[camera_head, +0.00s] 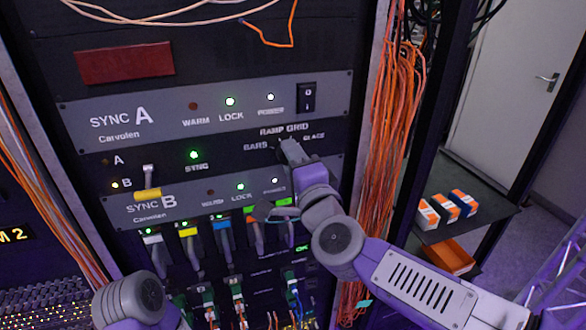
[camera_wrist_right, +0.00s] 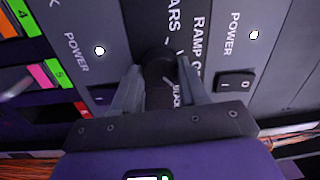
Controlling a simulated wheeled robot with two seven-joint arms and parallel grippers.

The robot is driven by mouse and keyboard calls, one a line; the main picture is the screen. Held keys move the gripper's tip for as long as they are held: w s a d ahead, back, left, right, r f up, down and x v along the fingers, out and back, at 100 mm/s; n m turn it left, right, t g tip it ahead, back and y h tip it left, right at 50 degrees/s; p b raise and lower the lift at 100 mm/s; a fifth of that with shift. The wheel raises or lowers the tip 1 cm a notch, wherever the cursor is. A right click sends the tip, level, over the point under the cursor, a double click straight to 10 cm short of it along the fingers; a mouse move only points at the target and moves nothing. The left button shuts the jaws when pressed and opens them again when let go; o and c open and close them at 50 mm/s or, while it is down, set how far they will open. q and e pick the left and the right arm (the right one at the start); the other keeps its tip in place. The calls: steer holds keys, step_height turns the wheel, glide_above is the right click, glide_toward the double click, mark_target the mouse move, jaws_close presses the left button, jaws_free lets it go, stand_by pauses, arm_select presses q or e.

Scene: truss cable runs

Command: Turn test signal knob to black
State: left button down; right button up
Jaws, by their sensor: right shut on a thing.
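The test signal knob (camera_wrist_right: 158,72) is a dark round knob on the black strip between the SYNC A and SYNC B panels. The labels BARS, RAMP, GRID and one that reads as BLACK stand around it. My right gripper (camera_wrist_right: 157,84) is shut on the knob, one grey finger on each side. In the head view my right gripper (camera_head: 289,153) covers most of the knob, and its pointer direction cannot be told. My left arm shows at the lower left, but its gripper is not in view.
A black rocker switch (camera_head: 306,97) sits just above the knob. Orange cable bundles (camera_head: 395,110) hang right of the rack. Coloured cable plugs (camera_head: 188,231) line the row below. A yellow-tagged lever (camera_head: 147,194) sticks out at left. Small boxes (camera_head: 440,210) stand on a shelf at right.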

steer(key=shift+m+b, duration=0.65)
steer(key=shift+m, duration=0.95)
steer(key=o, duration=1.1)
steer(key=shift+c, duration=0.2)
steer(key=v, duration=0.7)
steer(key=shift+s+p, duration=0.3)
steer(key=shift+s, duration=0.05)
